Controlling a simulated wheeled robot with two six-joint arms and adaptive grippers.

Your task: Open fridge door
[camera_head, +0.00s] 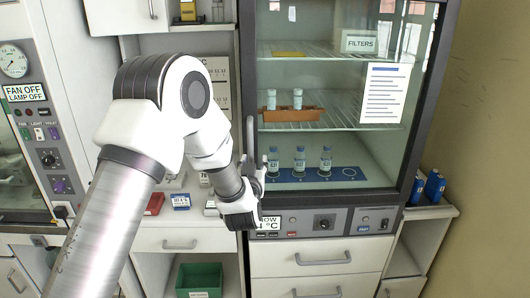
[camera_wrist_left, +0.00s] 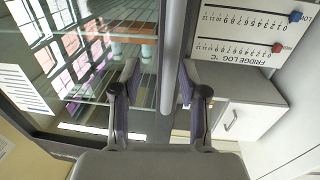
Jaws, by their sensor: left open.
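The fridge (camera_head: 330,100) has a dark-framed glass door (camera_head: 340,148), which looks closed. Its grey vertical handle bar (camera_head: 250,138) is near the door's left edge. My left gripper (camera_head: 257,172) is at the handle's lower part, partly hidden by its own wrist. In the left wrist view, my left gripper (camera_wrist_left: 160,76) is open, with one finger on each side of the grey handle bar (camera_wrist_left: 172,52). The bar is nearer the right finger; I cannot tell whether they touch. My right gripper is not in view.
Bottles (camera_head: 300,160) and a brown rack (camera_head: 291,114) stand on the fridge shelves. A fridge log board (camera_wrist_left: 240,35) is beside the door in the left wrist view. A green bin (camera_head: 199,280) is below my left arm.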

